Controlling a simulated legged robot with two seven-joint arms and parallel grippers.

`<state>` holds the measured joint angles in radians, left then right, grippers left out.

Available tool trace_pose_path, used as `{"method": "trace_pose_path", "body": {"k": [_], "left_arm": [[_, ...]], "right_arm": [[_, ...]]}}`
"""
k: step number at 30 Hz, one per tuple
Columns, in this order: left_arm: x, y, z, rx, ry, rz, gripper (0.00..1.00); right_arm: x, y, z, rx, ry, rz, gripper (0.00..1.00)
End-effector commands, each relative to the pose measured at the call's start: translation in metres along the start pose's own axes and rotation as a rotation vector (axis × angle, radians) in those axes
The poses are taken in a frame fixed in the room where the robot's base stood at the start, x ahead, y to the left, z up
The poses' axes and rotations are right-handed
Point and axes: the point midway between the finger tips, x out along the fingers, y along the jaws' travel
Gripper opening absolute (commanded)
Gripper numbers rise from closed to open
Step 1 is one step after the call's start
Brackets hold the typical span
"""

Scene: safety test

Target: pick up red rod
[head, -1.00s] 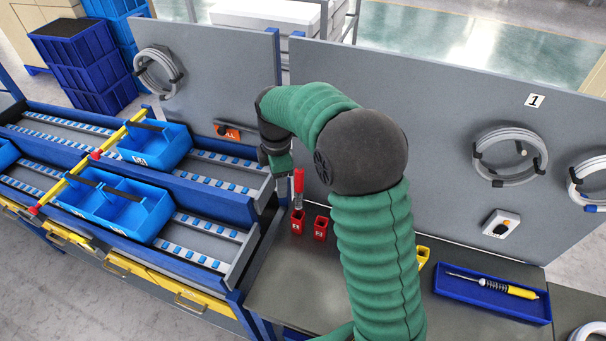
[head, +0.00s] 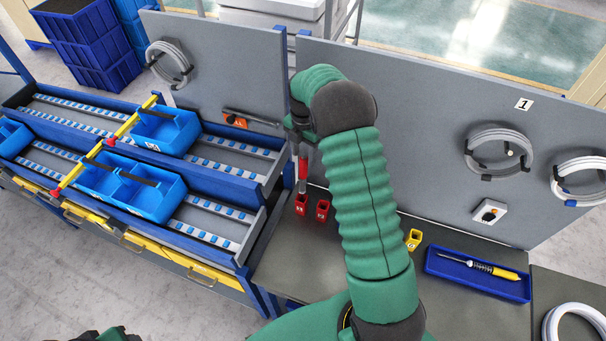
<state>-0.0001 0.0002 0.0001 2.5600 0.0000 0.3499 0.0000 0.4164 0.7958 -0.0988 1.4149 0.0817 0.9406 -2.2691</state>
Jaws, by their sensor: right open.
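The red rod (head: 303,168) is upright, with a grey lower part, at the left end of the grey bench. Its lower end is at the left one of two small red holders (head: 301,206); I cannot tell how deep it sits. My right gripper (head: 302,149) is open, just above the rod's top. Its fingers are small and partly hidden by my green right arm, so I cannot tell whether they touch the rod. A dark and green part of my left arm (head: 108,334) shows at the bottom left edge; its fingers cannot be made out.
A second red holder (head: 322,209) stands close beside the first. A yellow holder (head: 413,239) and a blue tray (head: 470,290) with a yellow-handled tool are further right. A grey panel (head: 420,110) rises behind. Blue bins (head: 165,132) sit on the left rack.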

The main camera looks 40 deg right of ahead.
Motion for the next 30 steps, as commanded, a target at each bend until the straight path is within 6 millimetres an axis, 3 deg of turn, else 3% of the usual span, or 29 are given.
{"method": "trace_pose_path", "body": {"k": [5,9,15,26,30], "left_arm": [[-0.026,0.0,-0.006,0.0,0.0,0.0,0.48],[-0.028,0.0,-0.007,0.0,0.0,0.0,0.48],[-0.026,0.0,-0.006,0.0,0.0,0.0,0.48],[-0.026,0.0,-0.006,0.0,0.0,0.0,0.48],[-0.026,0.0,-0.006,0.0,0.0,0.0,0.48]], "right_arm": [[0.026,0.0,0.003,-0.001,0.002,-0.007,0.48],[0.047,0.001,0.004,0.001,0.0,-0.003,0.48],[0.05,0.001,0.004,0.001,-0.001,0.0,0.48],[0.049,0.001,0.004,0.001,0.0,-0.001,0.03],[0.049,0.001,0.004,0.001,0.0,-0.001,0.0]]}}
